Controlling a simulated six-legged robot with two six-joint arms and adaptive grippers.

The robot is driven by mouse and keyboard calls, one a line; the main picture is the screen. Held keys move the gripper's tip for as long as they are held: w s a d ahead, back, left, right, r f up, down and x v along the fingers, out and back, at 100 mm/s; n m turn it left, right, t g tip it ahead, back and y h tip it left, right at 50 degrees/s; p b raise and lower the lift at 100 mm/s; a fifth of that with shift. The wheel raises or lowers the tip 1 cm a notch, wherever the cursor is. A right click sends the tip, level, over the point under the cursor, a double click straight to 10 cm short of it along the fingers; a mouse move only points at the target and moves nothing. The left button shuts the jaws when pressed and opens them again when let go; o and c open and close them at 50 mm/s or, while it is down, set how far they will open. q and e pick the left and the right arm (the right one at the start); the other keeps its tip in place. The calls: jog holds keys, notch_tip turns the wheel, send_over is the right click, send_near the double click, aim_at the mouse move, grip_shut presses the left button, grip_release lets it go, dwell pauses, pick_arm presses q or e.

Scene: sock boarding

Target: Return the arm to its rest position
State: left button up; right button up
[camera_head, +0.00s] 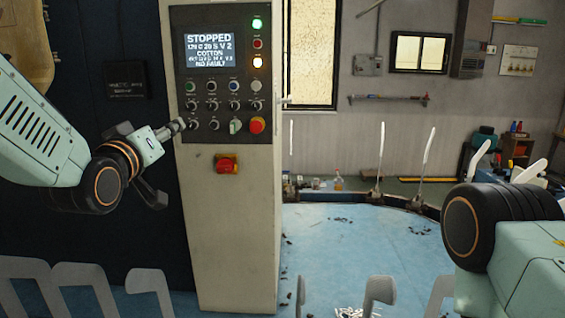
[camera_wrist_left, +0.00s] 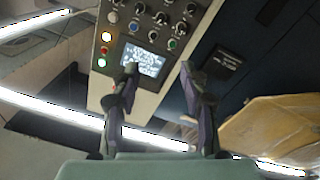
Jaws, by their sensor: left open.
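My left gripper (camera_head: 165,160) is in front of the left edge of a beige control cabinet (camera_head: 232,225). One part of it reaches toward the lower left of the dark button panel; I cannot tell whether it touches. In the left wrist view my left gripper (camera_wrist_left: 158,70) is open, with nothing between its two dark fingers. The panel's screen (camera_head: 209,53) reads "STOPPED", "COTTON" and "NO FAULT". My right arm comes in at the lower right, but its gripper is out of view.
The panel has several knobs, a red emergency button (camera_head: 257,125) and lit lamps. A red switch (camera_head: 227,164) sits below. A brown object (camera_wrist_left: 275,130) shows in the wrist view.

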pick_arm(q)
jog(key=s+f+m+g+b, duration=0.1)
jog(key=s+f+g+b, duration=0.25)
jog(key=f, duration=0.95)
jog(key=s+f+m+g+b, duration=0.1)
jog(key=s+f+g+b, duration=0.3)
jog(key=f, duration=1)
jog(key=s+f+m+g+b, duration=0.15)
jog(key=s+f, duration=0.45)
jog(key=f, duration=0.7)
jog(key=s+f+g+y+b, duration=0.1)
jog(key=s+f+g+b, duration=0.8)
jog(key=s+f, duration=2.2)
notch_tip(320, 180, down, 3)
jog(key=b, duration=0.4)
jog(key=shift+r, duration=0.2)
pick_arm(e)
notch_tip(320, 180, down, 22)
pick_arm(q)
jog(key=shift+d, duration=0.1)
pick_arm(e)
jog(key=shift+s, duration=0.15)
